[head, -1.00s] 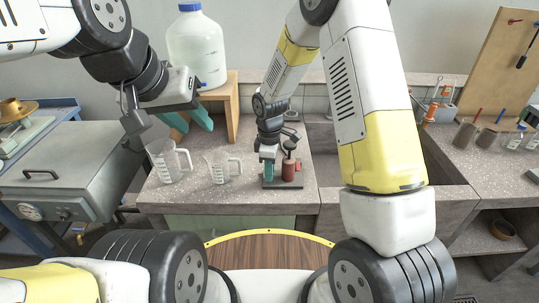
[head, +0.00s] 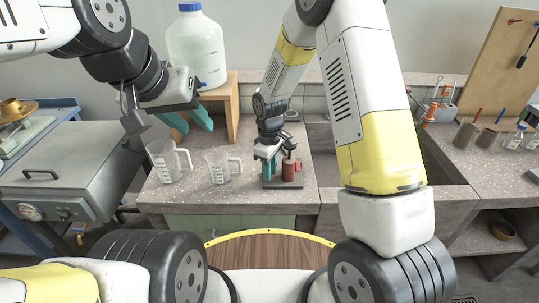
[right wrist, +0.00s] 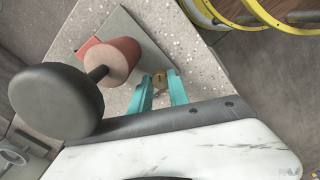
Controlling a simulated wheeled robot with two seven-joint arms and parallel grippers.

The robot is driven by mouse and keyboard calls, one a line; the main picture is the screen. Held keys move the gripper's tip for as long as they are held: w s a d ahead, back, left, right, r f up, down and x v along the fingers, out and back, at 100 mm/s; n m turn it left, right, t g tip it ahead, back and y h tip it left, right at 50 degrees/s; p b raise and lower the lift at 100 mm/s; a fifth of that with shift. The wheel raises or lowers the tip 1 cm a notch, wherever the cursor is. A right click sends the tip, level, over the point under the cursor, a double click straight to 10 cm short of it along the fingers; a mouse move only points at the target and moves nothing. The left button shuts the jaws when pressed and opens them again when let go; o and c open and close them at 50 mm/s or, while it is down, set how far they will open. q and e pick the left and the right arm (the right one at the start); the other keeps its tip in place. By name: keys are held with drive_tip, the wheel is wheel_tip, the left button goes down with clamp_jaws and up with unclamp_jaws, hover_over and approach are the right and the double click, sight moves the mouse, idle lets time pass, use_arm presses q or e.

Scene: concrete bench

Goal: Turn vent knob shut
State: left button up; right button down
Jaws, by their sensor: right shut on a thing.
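A small pump-like device with a red cylinder (head: 289,171) and a black handle stands on a flat grey plate (head: 283,185) at the bench's front. In the right wrist view its red body (right wrist: 114,60) and large round black handle (right wrist: 55,101) are close to the camera. A small brass vent knob (right wrist: 159,76) shows between the teal fingertips of my right gripper (right wrist: 158,83), which is shut on it. In the head view the right gripper (head: 270,172) is beside the red cylinder and hides the knob. My left gripper (head: 197,128) is open and empty, raised above the bench.
Two clear measuring jugs (head: 221,168) stand left of the device. A large water jug (head: 196,50) sits on a wooden stand (head: 232,100) behind. A sink basin (head: 335,150) lies to the right. The black handle is close to my right gripper.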

drive_tip(key=c, duration=1.3)
unclamp_jaws()
drive_tip(key=shift+o, duration=0.2)
drive_tip(key=shift+r, duration=0.1)
wheel_tip(320, 180, up, 8)
drive_tip(key=shift+f, duration=0.2)
